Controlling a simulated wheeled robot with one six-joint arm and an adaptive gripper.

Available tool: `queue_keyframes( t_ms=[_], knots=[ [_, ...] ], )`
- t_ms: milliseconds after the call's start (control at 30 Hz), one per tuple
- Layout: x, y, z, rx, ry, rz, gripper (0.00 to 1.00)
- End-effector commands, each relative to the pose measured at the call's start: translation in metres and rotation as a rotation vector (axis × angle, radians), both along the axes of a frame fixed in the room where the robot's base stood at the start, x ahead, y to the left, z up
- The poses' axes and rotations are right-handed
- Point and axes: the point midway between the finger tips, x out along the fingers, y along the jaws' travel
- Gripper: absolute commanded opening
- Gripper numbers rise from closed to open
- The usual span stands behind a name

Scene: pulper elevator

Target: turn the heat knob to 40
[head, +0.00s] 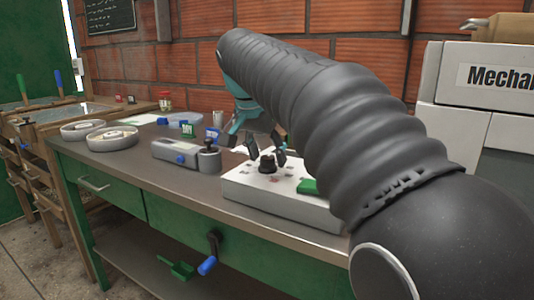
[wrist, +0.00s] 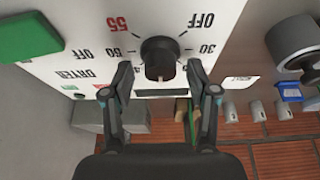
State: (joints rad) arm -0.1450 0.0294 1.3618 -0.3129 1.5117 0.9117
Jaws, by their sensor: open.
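The heat knob (wrist: 160,55) is a round black knob on the white dryer control box (wrist: 85,20). In the wrist view the labels are upside down: a red 55 is at upper left, OFF at upper right, 30 at right, and what looks like 50 or 60 at left. The knob's lower edge bears a pale mark. I cannot read a 40 label. My gripper (wrist: 160,73) is open, with one finger on each side of the knob; I cannot tell whether they touch it. The head view also shows the knob (head: 267,165), the box (head: 265,197) and my gripper (head: 266,154) over it.
A green button (head: 308,187) sits on the box, right of the knob. A grey device with a dark-topped cylinder (head: 209,157) stands to the left on the bench (head: 150,169). Round white trays (head: 110,139) lie farther left. A brick wall (head: 185,66) is behind.

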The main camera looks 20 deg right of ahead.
Motion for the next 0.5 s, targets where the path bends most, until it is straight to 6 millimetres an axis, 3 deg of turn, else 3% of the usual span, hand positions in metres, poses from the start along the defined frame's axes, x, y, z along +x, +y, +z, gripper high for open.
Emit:
queue_keyframes(
  t_ms=[233,500],
  knots=[
    [-0.003,0.004,0.012,0.001,-0.003,0.001,0.59],
    [-0.017,0.018,0.06,0.001,-0.004,0.002,0.59]
  ],
)
